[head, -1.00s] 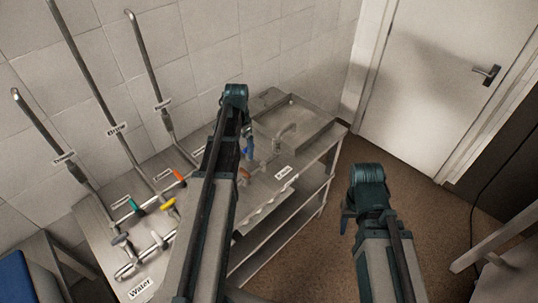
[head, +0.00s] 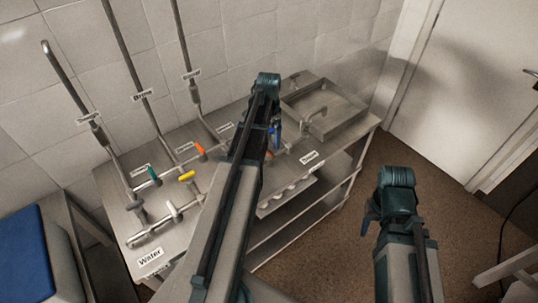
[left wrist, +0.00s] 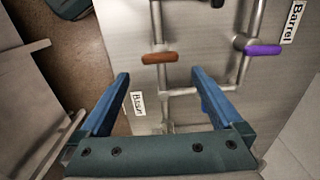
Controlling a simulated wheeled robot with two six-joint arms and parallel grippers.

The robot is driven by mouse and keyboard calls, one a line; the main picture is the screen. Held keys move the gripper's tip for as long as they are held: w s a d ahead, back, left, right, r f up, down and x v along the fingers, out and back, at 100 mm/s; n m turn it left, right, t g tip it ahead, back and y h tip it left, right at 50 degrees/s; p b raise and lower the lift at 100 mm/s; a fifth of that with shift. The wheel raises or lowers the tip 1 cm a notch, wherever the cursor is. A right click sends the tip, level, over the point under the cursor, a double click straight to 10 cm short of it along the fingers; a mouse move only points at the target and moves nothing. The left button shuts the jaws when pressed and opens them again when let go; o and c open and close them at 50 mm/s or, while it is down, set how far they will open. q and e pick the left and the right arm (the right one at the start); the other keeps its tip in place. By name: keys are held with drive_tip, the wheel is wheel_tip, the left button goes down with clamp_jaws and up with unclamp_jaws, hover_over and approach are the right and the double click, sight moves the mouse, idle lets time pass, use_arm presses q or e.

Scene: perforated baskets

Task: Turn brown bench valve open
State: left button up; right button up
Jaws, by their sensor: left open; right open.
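The brown valve handle (left wrist: 160,57) shows in the left wrist view, lying crosswise on a metal pipe above the steel bench. It lies ahead of my left gripper (left wrist: 160,76), whose blue fingers are open, with the handle between their lines and apart from both. In the head view my left gripper (head: 273,138) hangs over the bench (head: 115,205). The brown handle (head: 268,156) is partly hidden there by my left arm. My right gripper (head: 370,216) is open and empty over the floor, right of the bench.
A purple handle (left wrist: 264,50) sits right of the brown one, by a "Barrel" label (left wrist: 293,22). Teal (head: 154,177), orange (head: 200,149) and yellow (head: 187,176) handles sit on the bench's left part. Tall wall pipes rise behind.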

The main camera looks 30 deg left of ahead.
sight(269, 151)
use_arm(q)
wheel_tip(269, 151, down, 7)
drive_tip(key=b, duration=0.5)
drive_tip(key=shift+b, duration=0.4)
drive_tip(key=shift+r, duration=0.1)
drive_tip(key=c, duration=1.2)
